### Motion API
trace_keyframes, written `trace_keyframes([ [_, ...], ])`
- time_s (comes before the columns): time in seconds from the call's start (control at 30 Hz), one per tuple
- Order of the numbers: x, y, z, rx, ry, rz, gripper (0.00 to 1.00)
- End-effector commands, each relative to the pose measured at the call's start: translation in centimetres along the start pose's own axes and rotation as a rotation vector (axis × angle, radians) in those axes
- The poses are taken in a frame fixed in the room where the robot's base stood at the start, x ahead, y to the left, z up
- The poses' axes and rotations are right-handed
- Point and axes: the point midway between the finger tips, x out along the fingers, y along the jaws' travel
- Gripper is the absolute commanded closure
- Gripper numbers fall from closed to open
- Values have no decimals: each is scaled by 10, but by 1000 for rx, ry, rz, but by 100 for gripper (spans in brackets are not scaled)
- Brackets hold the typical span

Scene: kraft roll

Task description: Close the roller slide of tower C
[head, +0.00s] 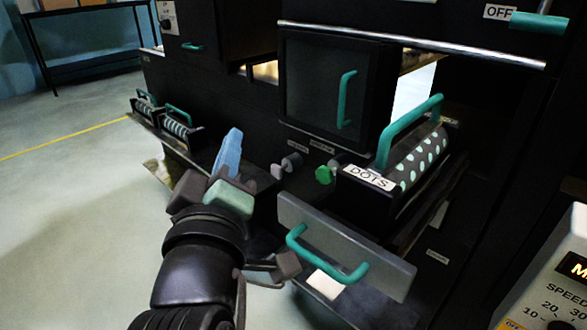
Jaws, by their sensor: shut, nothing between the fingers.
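A roller slide with a grey front plate (375,262) and a teal bar handle (318,262) juts out of the dark machine at the centre right. On it sits a dotted roller (420,162) in a cradle labelled "DOTS", with a teal carrying handle (402,125) on top. I cannot read a tower letter on it. The depth gap is hard to judge.
A green knob (324,175) and grey knobs sit beside the roller. A dark door (325,92) with a teal handle is above. Other rollers (178,124) stand out farther left. A speed control box (558,285) is at the lower right. Open floor (75,200) lies left.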

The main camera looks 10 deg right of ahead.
Motion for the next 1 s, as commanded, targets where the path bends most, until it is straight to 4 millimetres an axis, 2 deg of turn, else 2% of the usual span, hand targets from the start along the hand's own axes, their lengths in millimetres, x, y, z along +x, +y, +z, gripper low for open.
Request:
trace_keyframes([
  [0.03,5,4,-7,-86,-51,-40,100],
  [0.17,7,-10,4,-316,-166,-136,100],
  [0.37,-5,-26,21,-677,-312,-309,100],
  [0.67,-50,-27,40,-1224,-459,-608,100],
  [0.8,-78,-19,43,-1478,-498,-760,100],
  [1.0,-114,-4,46,-1770,-526,-943,100],
])
